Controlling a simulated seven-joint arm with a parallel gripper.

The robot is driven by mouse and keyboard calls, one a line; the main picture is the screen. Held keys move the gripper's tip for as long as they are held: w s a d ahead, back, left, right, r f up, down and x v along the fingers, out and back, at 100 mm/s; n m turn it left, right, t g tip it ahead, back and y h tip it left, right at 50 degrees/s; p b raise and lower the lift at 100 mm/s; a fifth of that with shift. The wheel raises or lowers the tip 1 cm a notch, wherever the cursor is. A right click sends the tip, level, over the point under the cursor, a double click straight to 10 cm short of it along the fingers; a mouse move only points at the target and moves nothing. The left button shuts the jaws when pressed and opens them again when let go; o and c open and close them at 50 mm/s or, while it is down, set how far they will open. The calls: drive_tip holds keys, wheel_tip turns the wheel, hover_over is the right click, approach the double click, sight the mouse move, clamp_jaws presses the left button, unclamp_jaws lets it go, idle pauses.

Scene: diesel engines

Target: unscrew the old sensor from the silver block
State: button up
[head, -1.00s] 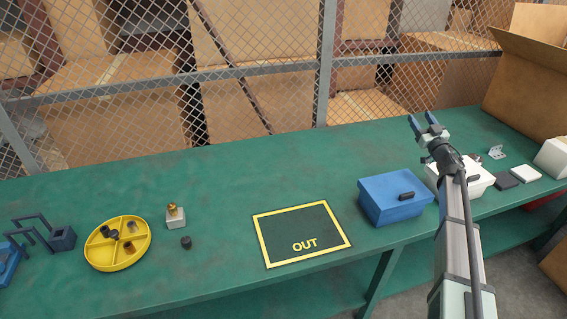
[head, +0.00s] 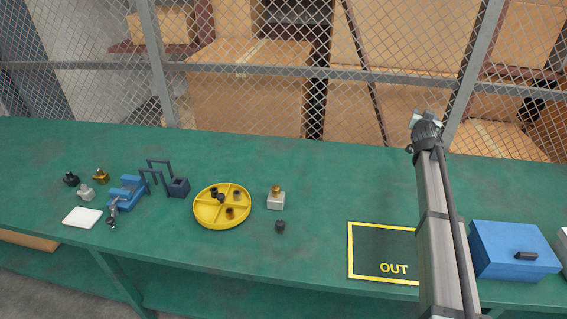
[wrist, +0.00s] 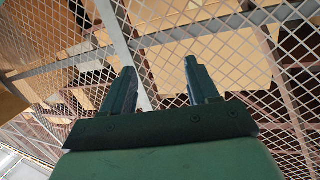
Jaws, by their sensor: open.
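The silver block (head: 276,201) stands on the green bench right of the yellow tray, in the middle of the head view. A small brass-coloured sensor (head: 276,188) sits upright on top of it. My gripper is raised well to the right of the block; in the head view its end is mostly hidden behind my arm. In the wrist view my gripper (wrist: 158,88) has two fingers spread apart with nothing between them, pointing at the wire mesh.
A round yellow tray (head: 222,222) holds several dark and brown caps. A black cap (head: 280,226) lies in front of the block. A blue vise (head: 127,190), a dark holder (head: 178,187) and loose fittings are left. The OUT mat (head: 366,276) and a blue box (head: 513,250) are right.

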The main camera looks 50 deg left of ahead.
drive_tip(key=s+a+f+g+h, duration=0.2)
drive_tip(key=s+a+f+g, duration=0.3)
drive_tip(key=s+a, duration=0.5)
drive_tip(key=n+g+h, duration=0.4)
drive_tip(key=g+h, duration=0.2)
drive_tip(key=g, duration=0.3)
approach(276, 187)
drive_tip(key=shift+w+f, duration=0.15)
drive_tip(key=shift+f, duration=4.65)
clamp_jaws()
